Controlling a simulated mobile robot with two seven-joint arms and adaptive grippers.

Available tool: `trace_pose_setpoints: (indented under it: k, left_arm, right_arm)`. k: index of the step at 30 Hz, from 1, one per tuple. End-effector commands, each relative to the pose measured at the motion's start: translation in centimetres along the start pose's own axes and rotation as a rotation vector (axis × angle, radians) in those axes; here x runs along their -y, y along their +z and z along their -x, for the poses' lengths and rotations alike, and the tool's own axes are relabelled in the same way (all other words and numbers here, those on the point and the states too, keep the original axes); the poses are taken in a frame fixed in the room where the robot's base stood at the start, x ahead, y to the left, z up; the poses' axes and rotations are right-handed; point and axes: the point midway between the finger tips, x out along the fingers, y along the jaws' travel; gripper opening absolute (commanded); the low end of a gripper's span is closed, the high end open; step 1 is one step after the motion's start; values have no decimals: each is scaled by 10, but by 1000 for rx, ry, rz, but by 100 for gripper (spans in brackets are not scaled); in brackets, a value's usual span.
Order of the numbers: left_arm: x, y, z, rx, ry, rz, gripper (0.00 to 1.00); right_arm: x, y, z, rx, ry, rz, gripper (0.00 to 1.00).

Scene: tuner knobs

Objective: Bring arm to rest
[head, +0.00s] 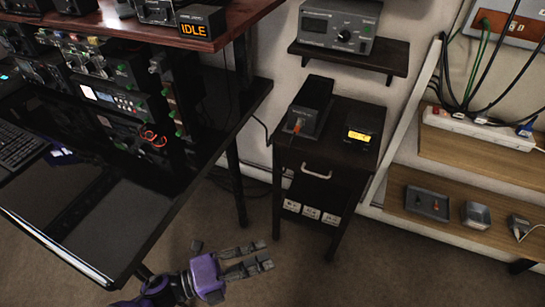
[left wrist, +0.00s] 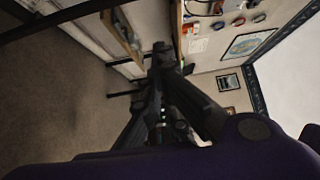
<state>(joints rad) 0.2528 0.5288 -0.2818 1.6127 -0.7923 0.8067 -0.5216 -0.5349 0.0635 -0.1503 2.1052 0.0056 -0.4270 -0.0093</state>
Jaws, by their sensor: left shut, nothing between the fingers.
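My left gripper (head: 263,256) is low in the head view, with a purple body and dark grey fingers pointing right. It is out over the carpet, in front of the small dark side table (head: 315,157) and right of the desk's lower edge. It is shut and empty, touching nothing that I can see. In the left wrist view its dark fingers (left wrist: 163,62) come together at the middle, with the purple casing along the bottom. My right gripper does not show in either view.
A dark glossy desk (head: 75,205) with electronics racks (head: 110,85) fills the left. A tuner box (head: 340,25) sits on a wall shelf. Wooden shelves (head: 475,155) with a power strip (head: 480,128) stand at the right. The carpet (head: 400,275) at the lower right is clear.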

Motion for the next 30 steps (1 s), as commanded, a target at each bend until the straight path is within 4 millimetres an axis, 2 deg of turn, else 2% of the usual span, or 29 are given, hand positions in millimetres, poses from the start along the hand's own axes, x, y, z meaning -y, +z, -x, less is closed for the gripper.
trace_pose_setpoints:
  k: [5, 8, 11, 14, 16, 17, 19, 22, 25, 30]
  left_arm:
    - [-2, 4, 0, 16, 8, 20, 0]
    - [-2, 26, -1, 108, 19, 94, 0]
    - [8, 60, -2, 279, -9, 245, 0]
    - [-2, 76, 18, 512, -46, 514, 0]
    - [-22, 73, 45, 689, -68, 742, 0]
    - [-34, 66, 59, 768, -74, 848, 0]
    - [-62, 41, 95, 950, -88, 1099, 0]
    - [-93, -4, 137, 1144, -97, 1371, 0]
    - [-111, -51, 170, 1289, -100, 1564, 0]
    - [-122, -120, 213, 1455, -114, 1744, 0]
  right_arm:
    - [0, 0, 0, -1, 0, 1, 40]
    - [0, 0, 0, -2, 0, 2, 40]
    - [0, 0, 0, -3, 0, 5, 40]
    - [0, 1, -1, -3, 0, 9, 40]
    - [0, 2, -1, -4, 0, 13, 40]
    - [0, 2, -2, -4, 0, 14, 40]
    - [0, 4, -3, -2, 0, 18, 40]
    - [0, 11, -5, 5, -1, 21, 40]
    - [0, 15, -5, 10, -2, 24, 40]
    - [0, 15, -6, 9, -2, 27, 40]
